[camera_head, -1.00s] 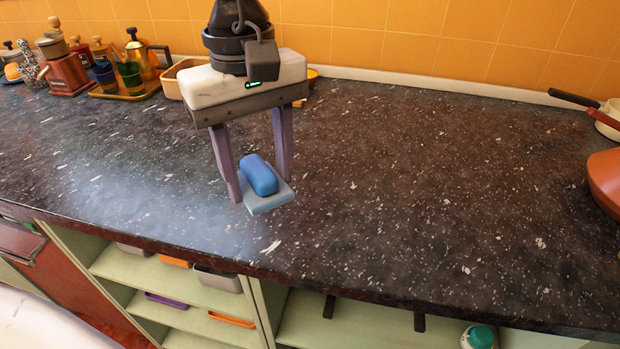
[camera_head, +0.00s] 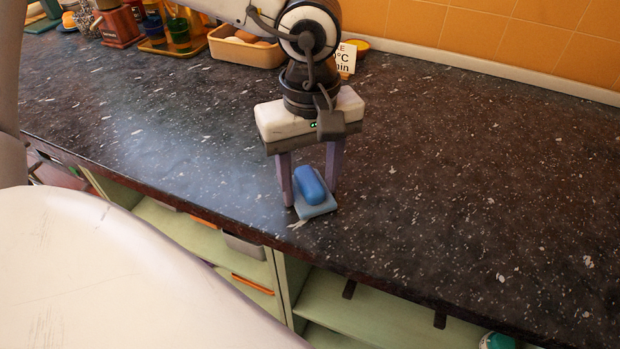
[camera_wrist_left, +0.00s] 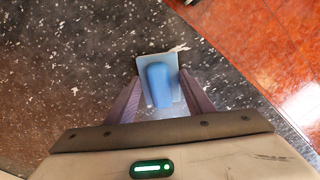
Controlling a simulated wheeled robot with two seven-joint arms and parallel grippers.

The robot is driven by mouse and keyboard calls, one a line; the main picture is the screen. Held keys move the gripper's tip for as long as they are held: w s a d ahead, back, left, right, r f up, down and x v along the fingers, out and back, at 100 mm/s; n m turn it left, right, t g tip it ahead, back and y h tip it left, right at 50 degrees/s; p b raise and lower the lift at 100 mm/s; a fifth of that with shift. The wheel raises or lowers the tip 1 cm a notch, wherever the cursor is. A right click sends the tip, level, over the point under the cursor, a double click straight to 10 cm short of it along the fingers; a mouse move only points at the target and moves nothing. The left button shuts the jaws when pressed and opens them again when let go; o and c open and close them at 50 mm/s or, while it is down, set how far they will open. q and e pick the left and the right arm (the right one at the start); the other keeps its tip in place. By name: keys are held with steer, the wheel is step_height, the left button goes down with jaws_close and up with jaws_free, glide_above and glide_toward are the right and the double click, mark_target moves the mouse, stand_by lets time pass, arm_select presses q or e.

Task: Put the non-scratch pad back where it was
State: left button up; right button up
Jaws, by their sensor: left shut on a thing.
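The non-scratch pad (camera_head: 310,186) has a rounded blue grip on a flat, light-blue base. My left gripper (camera_head: 308,192) points down with its two purple fingers on either side of the pad and is shut on it. The pad is at the front part of the dark counter, close to its edge; whether its base touches the surface is hard to tell. In the left wrist view, the pad (camera_wrist_left: 159,84) sits between the fingers, its base reaching past their tips. My right gripper is not in view.
The speckled counter (camera_head: 450,190) is clear to the right of the pad. Behind are a tan tray of eggs (camera_head: 245,48), a small white sign (camera_head: 346,57) and cups on a yellow tray. Open green shelves (camera_head: 350,305) lie below the front edge.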

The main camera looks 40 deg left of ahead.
mark_target(310, 179)
arm_select(q)
steer(key=shift+f+b, duration=0.15)
steer(key=shift+b, duration=0.15)
steer(key=o, duration=1.4)
step_height(310, 179, up, 12)
steer(key=shift+r+p, duration=0.25)
steer(key=shift+p, duration=0.3)
